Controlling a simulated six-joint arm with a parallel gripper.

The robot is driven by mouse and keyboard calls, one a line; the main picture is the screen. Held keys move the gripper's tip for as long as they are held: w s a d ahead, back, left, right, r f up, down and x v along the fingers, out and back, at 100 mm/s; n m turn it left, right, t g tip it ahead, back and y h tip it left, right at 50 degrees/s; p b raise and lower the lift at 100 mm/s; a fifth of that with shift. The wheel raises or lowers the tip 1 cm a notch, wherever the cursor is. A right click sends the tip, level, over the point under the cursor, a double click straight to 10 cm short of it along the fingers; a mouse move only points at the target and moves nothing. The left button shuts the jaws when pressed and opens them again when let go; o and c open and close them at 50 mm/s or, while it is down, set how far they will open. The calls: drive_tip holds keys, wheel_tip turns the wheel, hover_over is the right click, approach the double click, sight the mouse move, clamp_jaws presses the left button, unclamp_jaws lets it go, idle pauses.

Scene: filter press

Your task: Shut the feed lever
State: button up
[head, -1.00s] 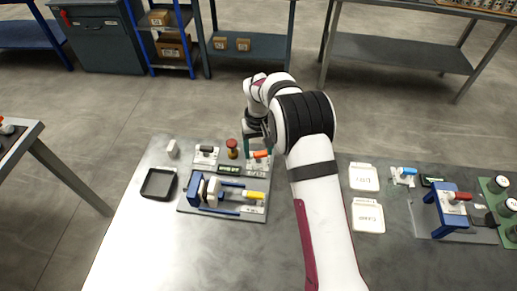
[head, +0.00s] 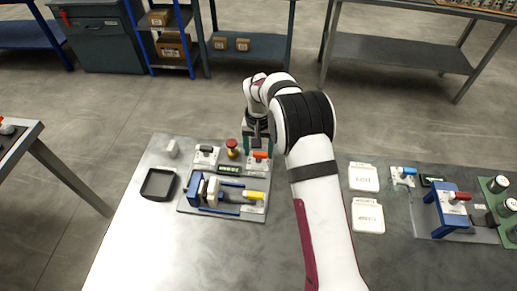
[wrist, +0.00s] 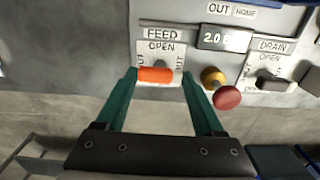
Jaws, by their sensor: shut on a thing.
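The feed lever (wrist: 155,74) has an orange handle on a white plate marked FEED, with OPEN above the handle. In the wrist view the handle lies sideways, pointing left. The lever also shows in the head view (head: 261,155), at the panel's back right. My gripper (wrist: 159,84) has its green fingers on both sides of the handle, shut on it. The fingertips partly cover the plate's side lettering. In the head view my gripper (head: 257,143) stands over the back edge of the panel at the lever.
A red knob on a yellow stem (wrist: 222,92) stands close beside the right finger. The dark drain lever (wrist: 272,85) and a small display (wrist: 224,38) are beyond it. The blue press (head: 196,188) and a black tray (head: 158,184) stand in front and left.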

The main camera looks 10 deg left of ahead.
sight(259, 153)
drive_tip(key=o, duration=1.4)
wheel_tip(259, 153, up, 16)
drive_tip(key=shift+f, duration=0.1)
